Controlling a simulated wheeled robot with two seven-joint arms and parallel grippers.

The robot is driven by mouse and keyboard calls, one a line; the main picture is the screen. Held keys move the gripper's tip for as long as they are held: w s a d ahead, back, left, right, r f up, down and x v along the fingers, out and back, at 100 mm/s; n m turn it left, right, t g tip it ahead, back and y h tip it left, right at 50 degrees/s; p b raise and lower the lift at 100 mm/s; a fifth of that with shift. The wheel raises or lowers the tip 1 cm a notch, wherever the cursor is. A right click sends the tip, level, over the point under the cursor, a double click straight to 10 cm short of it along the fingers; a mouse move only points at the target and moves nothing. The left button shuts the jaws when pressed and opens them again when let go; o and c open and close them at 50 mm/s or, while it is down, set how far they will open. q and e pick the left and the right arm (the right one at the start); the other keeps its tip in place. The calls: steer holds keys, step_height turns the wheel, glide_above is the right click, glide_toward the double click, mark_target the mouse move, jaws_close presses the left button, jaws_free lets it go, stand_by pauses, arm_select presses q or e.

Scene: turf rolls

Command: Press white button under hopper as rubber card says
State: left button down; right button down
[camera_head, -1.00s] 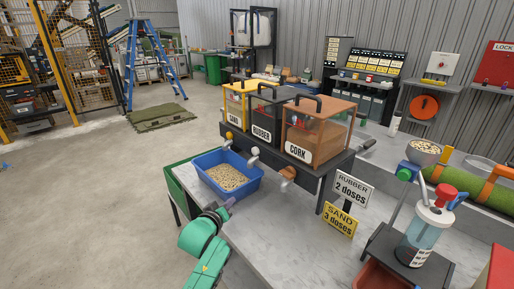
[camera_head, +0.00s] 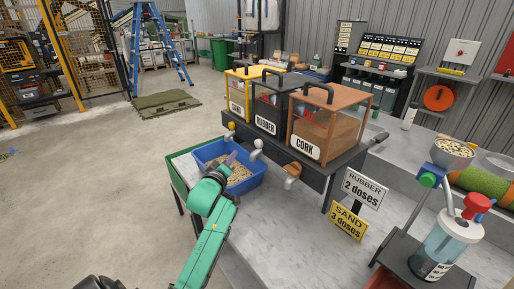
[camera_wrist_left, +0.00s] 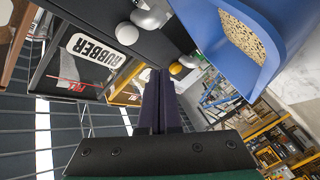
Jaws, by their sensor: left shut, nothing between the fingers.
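Three hoppers stand in a row on a dark rack: yellow SAND (camera_head: 237,100), black RUBBER (camera_head: 268,112) and brown CORK (camera_head: 312,135). The white button (camera_head: 258,143) is under RUBBER, by a grey spout; it is the white ball (camera_wrist_left: 127,33) in the left wrist view. The yellow button (camera_head: 231,126) is under SAND. The rubber card (camera_head: 363,188) reads "RUBBER 2 doses"; the yellow card (camera_head: 348,223) reads "SAND 3 doses". My left gripper (camera_head: 231,158) is shut and empty, over the blue tub (camera_head: 249,186), apart from the white button. My right gripper is out of view.
The blue tub holds beige granules and stands at the grey table's left end, below the spouts. A brown button (camera_head: 293,169) sits under CORK. A dispenser bottle (camera_head: 447,243) and a bowl (camera_head: 453,152) stand at the right. The table's middle is clear.

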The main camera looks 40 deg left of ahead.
mark_target(253, 155)
arm_select(q)
steer(key=w+d+b, duration=0.2)
steer(key=w, duration=0.4)
steer(key=shift+w, duration=0.15)
steer(key=shift+w, duration=0.15)
stand_by(1.7)
steer(key=shift+w+d, duration=0.1)
steer(key=shift+w, duration=0.15)
steer(key=shift+w+d+r+b, duration=0.1)
steer(key=shift+w+d+b, duration=0.1)
steer(key=shift+w+b, duration=0.3)
stand_by(0.8)
stand_by(0.6)
steer(key=shift+s+a+p, duration=0.25)
steer(key=shift+s+p, duration=0.55)
steer(key=shift+s, duration=0.1)
